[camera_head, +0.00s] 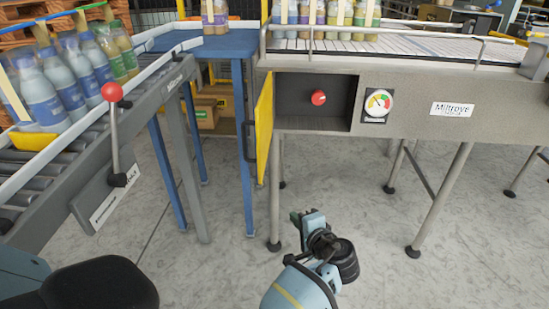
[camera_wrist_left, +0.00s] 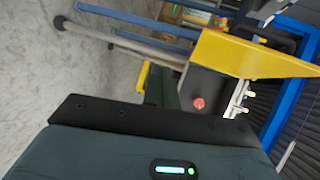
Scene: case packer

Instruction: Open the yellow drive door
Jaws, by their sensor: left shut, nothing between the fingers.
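The yellow drive door (camera_head: 264,115) stands swung open at the left side of a dark recess in the grey machine, seen nearly edge-on. Its black handle (camera_head: 249,140) is on the outer face. A red knob (camera_head: 318,97) shows inside the uncovered recess. The left wrist view shows the yellow door (camera_wrist_left: 250,53) at upper right and the red knob (camera_wrist_left: 199,103) beside it. My left gripper (camera_head: 303,218) is shut and empty, lower in the picture than the door and recess, apart from both. My right gripper is not in view.
A gauge (camera_head: 378,102) sits right of the recess. A blue table (camera_head: 215,45) stands left of the door. A roller conveyor with bottles and a red-knobbed lever (camera_head: 112,92) is at left. Machine legs (camera_head: 440,200) stand at right. The floor (camera_head: 350,180) between is clear.

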